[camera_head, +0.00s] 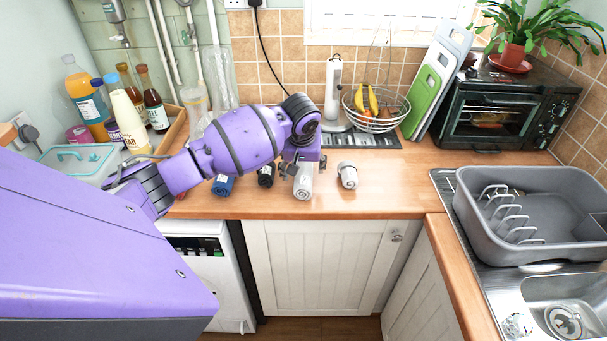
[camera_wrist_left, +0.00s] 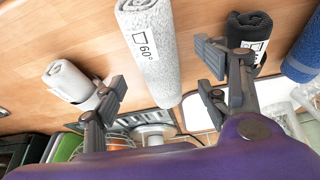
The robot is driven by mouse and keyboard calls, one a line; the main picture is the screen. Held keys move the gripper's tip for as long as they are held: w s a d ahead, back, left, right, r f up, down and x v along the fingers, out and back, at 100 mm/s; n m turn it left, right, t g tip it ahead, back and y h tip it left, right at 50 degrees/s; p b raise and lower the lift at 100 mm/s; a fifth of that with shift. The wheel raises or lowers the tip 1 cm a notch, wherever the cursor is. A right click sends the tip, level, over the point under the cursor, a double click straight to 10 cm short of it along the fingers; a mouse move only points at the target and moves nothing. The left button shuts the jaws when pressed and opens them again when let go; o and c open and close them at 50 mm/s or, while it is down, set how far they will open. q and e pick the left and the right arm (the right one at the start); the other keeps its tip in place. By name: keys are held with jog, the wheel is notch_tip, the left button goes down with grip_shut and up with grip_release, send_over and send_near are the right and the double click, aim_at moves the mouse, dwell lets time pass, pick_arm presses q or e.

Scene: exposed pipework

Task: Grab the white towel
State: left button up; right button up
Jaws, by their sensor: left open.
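Several rolled towels lie in a row on the wooden counter. A white roll (camera_head: 347,175) is at the right end; it is at the left in the left wrist view (camera_wrist_left: 66,80). Beside it is a light grey-white roll (camera_head: 303,184) with a "60°" label, large in the middle of the wrist view (camera_wrist_left: 152,55). A black roll (camera_head: 265,175) and a blue roll (camera_head: 223,186) lie further left. My left gripper (camera_head: 303,169) is open and empty, over the far end of the grey-white roll. In the wrist view its fingers (camera_wrist_left: 165,88) show on either side of that roll; contact is unclear.
Behind the gripper are a wire fruit basket (camera_head: 376,116) and a white upright appliance (camera_head: 333,88). A toaster oven (camera_head: 505,110) and cutting boards (camera_head: 433,82) stand right of them. A grey dish rack (camera_head: 535,215) sits by the sink. Bottles (camera_head: 128,122) crowd the left.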

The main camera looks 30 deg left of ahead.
pick_arm(q)
jog(key=shift+x, duration=1.4)
jog(key=shift+w, duration=0.1)
jog(key=c, duration=1.5)
jog(key=shift+r, duration=0.1)
